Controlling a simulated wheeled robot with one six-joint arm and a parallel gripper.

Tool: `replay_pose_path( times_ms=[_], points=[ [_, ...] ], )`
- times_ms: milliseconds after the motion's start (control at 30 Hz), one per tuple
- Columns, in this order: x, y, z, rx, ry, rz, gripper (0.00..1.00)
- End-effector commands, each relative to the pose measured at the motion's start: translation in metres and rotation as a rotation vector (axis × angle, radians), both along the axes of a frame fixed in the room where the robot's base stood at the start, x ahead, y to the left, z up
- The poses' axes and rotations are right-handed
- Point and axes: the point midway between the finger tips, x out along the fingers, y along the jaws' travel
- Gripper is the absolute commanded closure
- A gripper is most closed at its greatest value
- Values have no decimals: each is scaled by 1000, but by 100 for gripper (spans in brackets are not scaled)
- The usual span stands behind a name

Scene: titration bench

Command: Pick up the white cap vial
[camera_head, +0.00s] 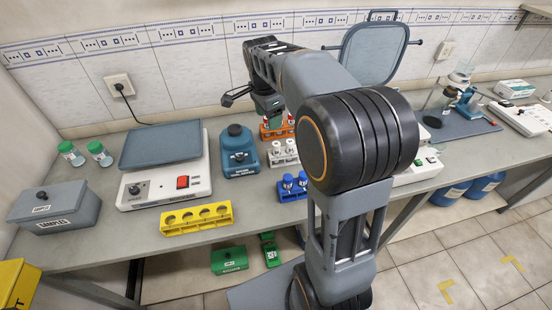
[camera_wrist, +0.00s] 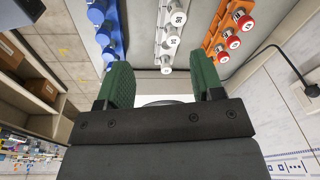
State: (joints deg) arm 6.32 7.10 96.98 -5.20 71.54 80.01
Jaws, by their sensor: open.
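White cap vials (camera_wrist: 172,42) stand in a white rack (camera_wrist: 163,12) in the wrist view, beyond the gap between my fingers. In the head view the white cap vials (camera_head: 290,149) and their white rack (camera_head: 283,160) are on the bench, left of my arm's large joint. My gripper (camera_wrist: 163,80) has green fingers spread apart with nothing between them. In the head view my gripper (camera_head: 274,118) hangs above the racks, partly hidden by my own arm. The exact height above the caps is hard to tell.
An orange rack (camera_wrist: 222,32) with red cap vials and a blue rack (camera_wrist: 112,30) with blue cap vials flank the white rack. The wall (camera_head: 190,80) is close behind.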

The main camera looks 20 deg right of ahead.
Motion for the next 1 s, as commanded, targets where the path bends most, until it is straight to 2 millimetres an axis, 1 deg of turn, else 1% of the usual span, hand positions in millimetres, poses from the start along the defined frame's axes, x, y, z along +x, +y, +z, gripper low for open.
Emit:
replay_pose_path(
  times_ms=[33, 100, 200, 300, 433, 600, 700, 833, 1000],
  points=[
    [13, -6, -17, 1, 19, -95, 39],
    [27, -14, -29, 0, 35, -223, 39],
    [40, -22, -41, -5, 50, -358, 39],
    [47, -27, -52, -10, 60, -442, 39],
    [50, -32, -72, -14, 66, -487, 39],
    [48, -36, -102, -13, 66, -492, 39],
    [48, -38, -117, -13, 64, -492, 39],
    [47, -39, -130, -12, 65, -491, 39],
    [47, -40, -137, -12, 63, -490, 39]
  ],
)
